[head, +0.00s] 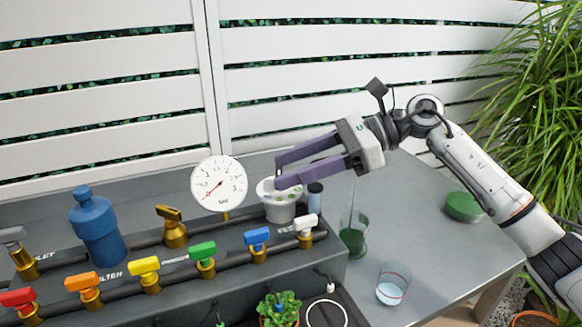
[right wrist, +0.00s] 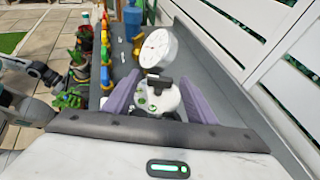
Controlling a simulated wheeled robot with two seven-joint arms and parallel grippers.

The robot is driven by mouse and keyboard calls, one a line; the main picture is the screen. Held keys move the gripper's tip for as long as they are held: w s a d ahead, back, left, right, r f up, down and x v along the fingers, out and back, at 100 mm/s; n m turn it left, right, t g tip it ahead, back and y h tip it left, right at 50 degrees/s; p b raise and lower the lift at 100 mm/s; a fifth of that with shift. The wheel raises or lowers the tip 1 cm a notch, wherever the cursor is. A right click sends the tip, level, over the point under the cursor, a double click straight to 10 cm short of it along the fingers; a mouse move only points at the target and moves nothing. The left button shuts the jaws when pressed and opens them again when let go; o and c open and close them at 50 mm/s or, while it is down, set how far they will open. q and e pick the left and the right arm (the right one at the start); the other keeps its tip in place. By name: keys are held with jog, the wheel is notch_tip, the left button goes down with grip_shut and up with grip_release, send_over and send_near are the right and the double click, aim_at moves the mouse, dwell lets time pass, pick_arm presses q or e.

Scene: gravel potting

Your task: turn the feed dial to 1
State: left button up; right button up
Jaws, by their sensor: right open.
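The feed dial (head: 278,208) is a white round knob with green marks on its top, at the right end of the pipe bench. It also shows in the right wrist view (right wrist: 166,100), with a dark piece at its top. My right gripper (head: 278,171) is open, its two purple fingers pointing left just above the dial in the head view. In the right wrist view the fingers stand on either side of the dial. I cannot tell whether they touch it. The dial's setting is too small to read.
A white round gauge (head: 218,184) with a red needle stands just left of the dial. Several coloured valve handles, including a blue one (head: 257,236) and a white one (head: 306,222), line the bench. A glass (head: 393,284) and a green bowl (head: 463,207) stand on the table to the right.

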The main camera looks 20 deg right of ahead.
jog(key=v, duration=1)
jog(key=shift+b, duration=0.45)
